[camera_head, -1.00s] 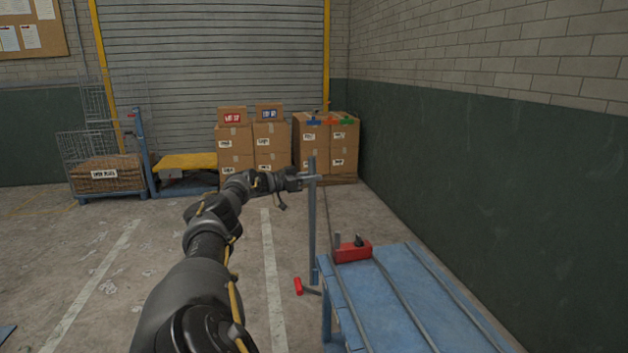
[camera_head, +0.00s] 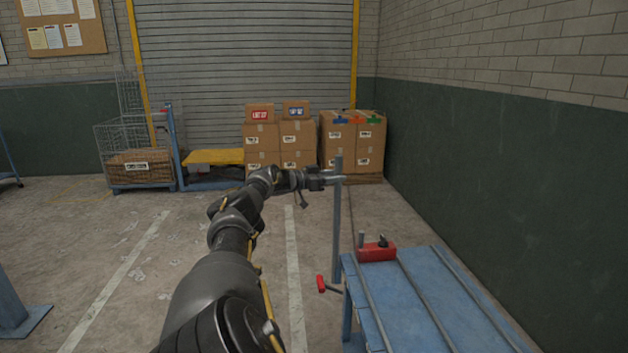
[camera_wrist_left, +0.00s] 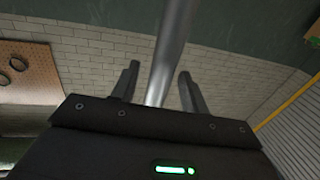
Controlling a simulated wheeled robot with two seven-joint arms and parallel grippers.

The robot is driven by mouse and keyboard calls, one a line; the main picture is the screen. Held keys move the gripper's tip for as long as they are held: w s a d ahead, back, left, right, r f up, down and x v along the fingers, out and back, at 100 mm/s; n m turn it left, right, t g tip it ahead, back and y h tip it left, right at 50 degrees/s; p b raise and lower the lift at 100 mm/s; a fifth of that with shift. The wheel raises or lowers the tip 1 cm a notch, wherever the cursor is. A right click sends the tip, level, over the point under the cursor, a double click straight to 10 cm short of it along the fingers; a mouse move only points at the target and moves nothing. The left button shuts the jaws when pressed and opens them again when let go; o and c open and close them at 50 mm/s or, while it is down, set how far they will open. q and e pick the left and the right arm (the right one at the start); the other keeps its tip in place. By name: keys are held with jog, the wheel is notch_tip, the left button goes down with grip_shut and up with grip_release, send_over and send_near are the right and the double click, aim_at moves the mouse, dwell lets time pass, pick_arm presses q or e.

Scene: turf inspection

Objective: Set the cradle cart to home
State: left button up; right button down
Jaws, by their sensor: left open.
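A blue bench-like frame (camera_head: 405,315) with long rails along its top stands at lower right; I take it for the cradle cart, but cannot be sure. A red block (camera_head: 377,252) with a black knob sits at its far end. A grey-blue upright post (camera_head: 337,235) rises at its far left corner. My left gripper (camera_head: 338,179) is open at the upper part of this post. In the left wrist view a grey bar (camera_wrist_left: 168,55) runs between the two spread fingers (camera_wrist_left: 158,88); the fingers look apart from it. My right gripper is not in view.
A red-handled lever (camera_head: 322,284) sticks out low beside the frame's left corner. Stacked cartons (camera_head: 280,140), a yellow-topped platform (camera_head: 214,157) and a wire cage cart (camera_head: 140,165) stand by the shutter. A green-and-white wall (camera_head: 480,180) closes the right. Floor at left is mostly clear.

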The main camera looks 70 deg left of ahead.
pick_arm(q)
jog(key=s, duration=0.9)
jog(key=shift+s+a+p, duration=0.15)
jog(key=shift+a+p, duration=0.2)
jog(key=shift+a, duration=0.1)
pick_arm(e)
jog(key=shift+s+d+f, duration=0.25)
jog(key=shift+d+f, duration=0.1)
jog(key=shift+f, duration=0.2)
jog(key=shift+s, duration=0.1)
